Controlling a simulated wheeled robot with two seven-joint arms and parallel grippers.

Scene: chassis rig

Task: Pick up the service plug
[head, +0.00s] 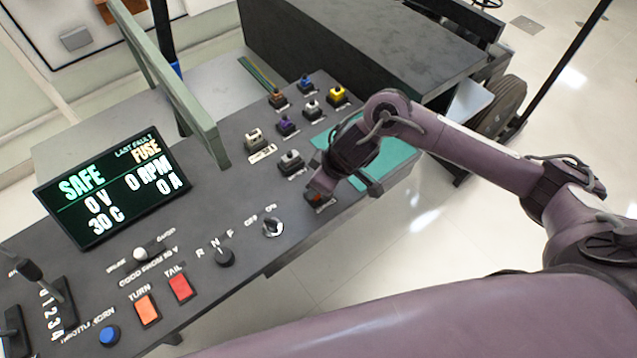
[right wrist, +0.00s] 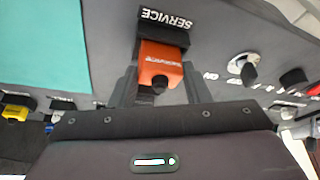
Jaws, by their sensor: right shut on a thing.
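The service plug is an orange block (right wrist: 161,62) with small lettering, in the middle of the right wrist view. It sits against a black holder labelled SERVICE (right wrist: 168,22); I cannot tell how far it is seated. My right gripper (right wrist: 160,82) has one finger on each side of the plug and is shut on it. In the head view the right gripper (head: 322,190) is low at the right edge of the dark panel, and only a little of the orange plug (head: 317,197) shows under it. My left gripper is not in view.
The panel (head: 215,190) carries several coloured plugs, such as a yellow one (head: 337,95), beyond the gripper. A key switch (head: 272,227) is close on the near side. A teal mat (head: 395,160) lies beside the gripper. A display (head: 112,187) stands at left.

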